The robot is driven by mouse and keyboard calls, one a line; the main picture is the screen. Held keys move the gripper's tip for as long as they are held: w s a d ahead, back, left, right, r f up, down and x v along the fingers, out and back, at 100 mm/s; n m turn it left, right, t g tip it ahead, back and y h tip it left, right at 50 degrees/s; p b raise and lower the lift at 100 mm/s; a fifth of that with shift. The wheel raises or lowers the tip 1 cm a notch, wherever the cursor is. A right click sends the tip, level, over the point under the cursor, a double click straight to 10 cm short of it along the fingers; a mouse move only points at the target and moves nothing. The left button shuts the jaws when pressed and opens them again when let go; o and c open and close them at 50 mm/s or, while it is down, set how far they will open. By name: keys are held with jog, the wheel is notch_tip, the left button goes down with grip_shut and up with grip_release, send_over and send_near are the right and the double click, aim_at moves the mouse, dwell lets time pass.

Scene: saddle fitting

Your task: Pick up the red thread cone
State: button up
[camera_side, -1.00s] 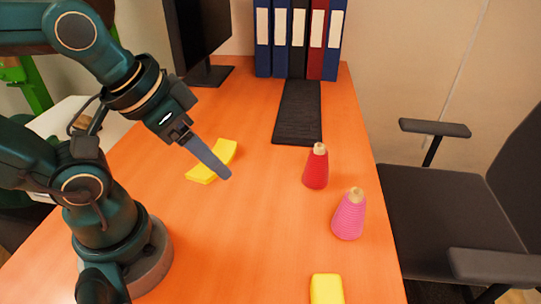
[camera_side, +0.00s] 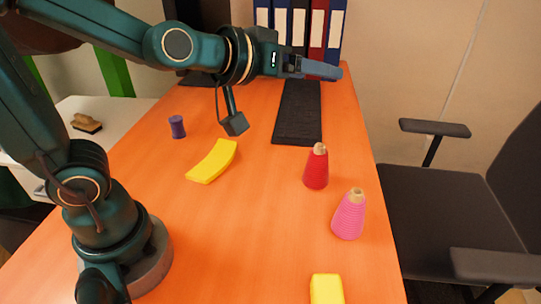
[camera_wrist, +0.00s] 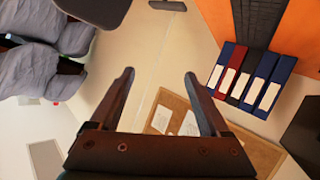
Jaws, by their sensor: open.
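The red thread cone (camera_side: 316,169) stands upright on the orange table, right of the middle in the side view, with a pale tip on top. My gripper (camera_side: 338,72) is up in the air above the far part of the table, pointing right, well above and behind the cone. In the wrist view my gripper (camera_wrist: 160,80) is open with nothing between its fingers. The red cone is not in the wrist view, which looks toward the wall and binders.
A pink thread cone (camera_side: 349,216) stands just in front of the red one. A yellow curved piece (camera_side: 212,161), a purple spool (camera_side: 177,127), a yellow block (camera_side: 326,289) and a black keyboard (camera_side: 297,115) lie around. Binders (camera_wrist: 252,82) stand at the back; a chair (camera_side: 440,210) is right.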

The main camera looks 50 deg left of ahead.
aim_at(316, 152)
jog(key=w+f+y, duration=0.1)
jog(key=f, duration=0.4)
jog(key=w+f+y, duration=0.1)
jog(key=f, duration=0.5)
jog(key=w+f+g+y, duration=0.1)
jog(key=f, duration=0.5)
jog(key=shift+w+f+y, duration=0.15)
jog(key=shift+w+y, duration=0.15)
jog(key=shift+w, duration=0.1)
jog(key=shift+x, duration=2.4)
grip_shut()
